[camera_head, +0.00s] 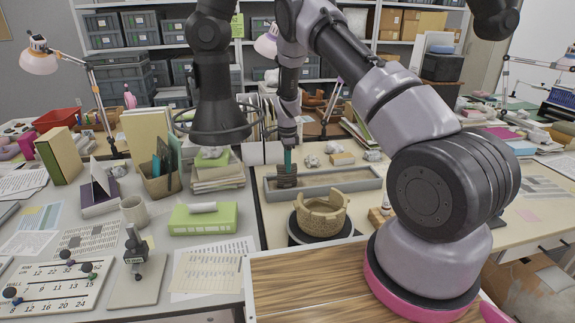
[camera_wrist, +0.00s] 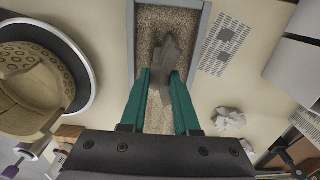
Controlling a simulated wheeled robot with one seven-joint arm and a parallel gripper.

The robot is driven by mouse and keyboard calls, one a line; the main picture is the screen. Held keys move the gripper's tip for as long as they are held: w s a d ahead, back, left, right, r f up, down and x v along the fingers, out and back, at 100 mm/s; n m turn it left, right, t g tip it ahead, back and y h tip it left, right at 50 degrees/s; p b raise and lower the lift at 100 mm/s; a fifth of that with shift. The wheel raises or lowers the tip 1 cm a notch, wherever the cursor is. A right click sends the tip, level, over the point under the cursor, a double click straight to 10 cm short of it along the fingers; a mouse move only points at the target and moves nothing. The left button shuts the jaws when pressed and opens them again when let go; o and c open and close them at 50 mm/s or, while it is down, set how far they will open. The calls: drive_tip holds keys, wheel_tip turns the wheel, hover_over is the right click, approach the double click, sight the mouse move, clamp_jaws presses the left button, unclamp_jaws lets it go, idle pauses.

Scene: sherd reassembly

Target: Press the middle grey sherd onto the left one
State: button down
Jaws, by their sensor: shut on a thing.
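My gripper (camera_head: 288,160) points down over the left part of a long grey tray (camera_head: 372,183). In the wrist view, its two teal fingers (camera_wrist: 160,76) are closed on a grey sherd (camera_wrist: 168,52). The sherd stands out beyond the fingertips, above the speckled, sand-like bed of the tray (camera_wrist: 198,45). Its lower part is between the fingers. I cannot tell one grey sherd from another here, nor whether this one touches another. In the head view, the spot below the fingers is dark and too small to read.
A tan, broken-rimmed pot (camera_head: 321,214) stands on a dark round stand just in front of the tray; it also shows at left in the wrist view (camera_wrist: 30,85). Crumpled paper (camera_wrist: 230,118) and a printed sheet (camera_wrist: 226,45) lie right of the tray. A green box (camera_head: 203,217) lies left.

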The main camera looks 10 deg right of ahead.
drive_tip(key=shift+f, duration=0.2)
idle(0.7)
drive_tip(key=c, duration=0.6)
unclamp_jaws()
drive_tip(key=shift+o, duration=0.2)
drive_tip(key=shift+r, duration=0.1)
